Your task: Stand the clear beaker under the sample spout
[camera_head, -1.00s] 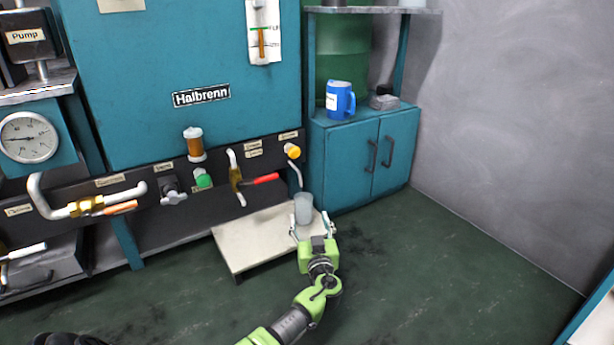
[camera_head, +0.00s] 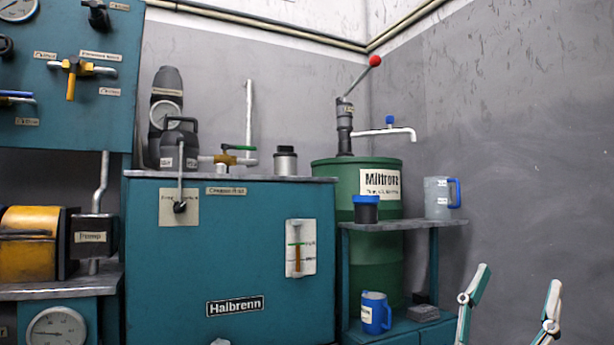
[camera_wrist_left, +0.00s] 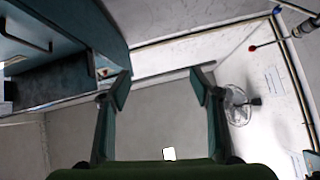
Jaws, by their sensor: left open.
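My left gripper (camera_head: 515,280) is raised at the lower right of the head view, its two fingers spread apart with nothing between them. In the left wrist view the open fingers (camera_wrist_left: 160,85) also have empty space between them. My right gripper is not in view.
A clear jug with a blue handle (camera_head: 437,198) and a dark blue-lidded jar (camera_head: 366,208) stand on the shelf (camera_head: 402,224). A blue mug (camera_head: 376,313) stands below. A green drum (camera_head: 335,185) stands behind. The grey wall at right is bare.

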